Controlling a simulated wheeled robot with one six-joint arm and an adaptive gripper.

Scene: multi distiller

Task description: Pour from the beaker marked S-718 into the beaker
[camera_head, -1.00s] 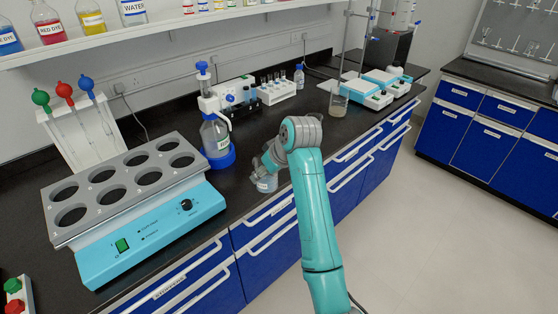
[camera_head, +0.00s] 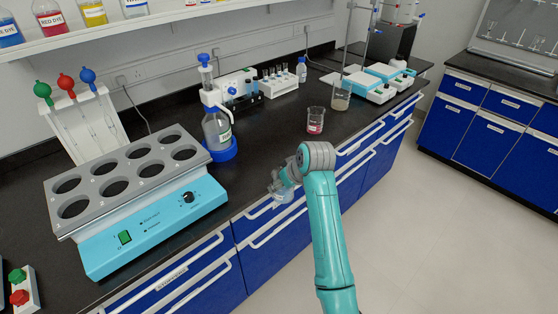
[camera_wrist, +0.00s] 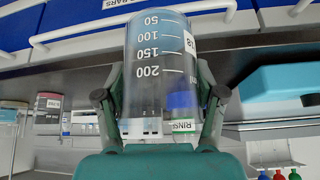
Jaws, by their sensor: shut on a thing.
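My gripper (camera_head: 283,184) is shut on a clear graduated beaker (camera_head: 282,197), held in front of the bench edge. The wrist view shows the held beaker (camera_wrist: 160,60) between both fingers, with a bluish tint towards its 50 mark. Its label is turned to the side and only partly readable, ending in what looks like 18. A beaker with red contents (camera_head: 315,121) stands on the bench, behind and right of my gripper. A second beaker, with a murky pale layer (camera_head: 340,101), stands farther back. I cannot read the labels of these two in the head view.
A blue heating block with several wells (camera_head: 150,220) fills the left bench. A vial rack (camera_head: 278,88) and balances (camera_head: 375,88) stand at the back. Black bench around the red beaker is clear.

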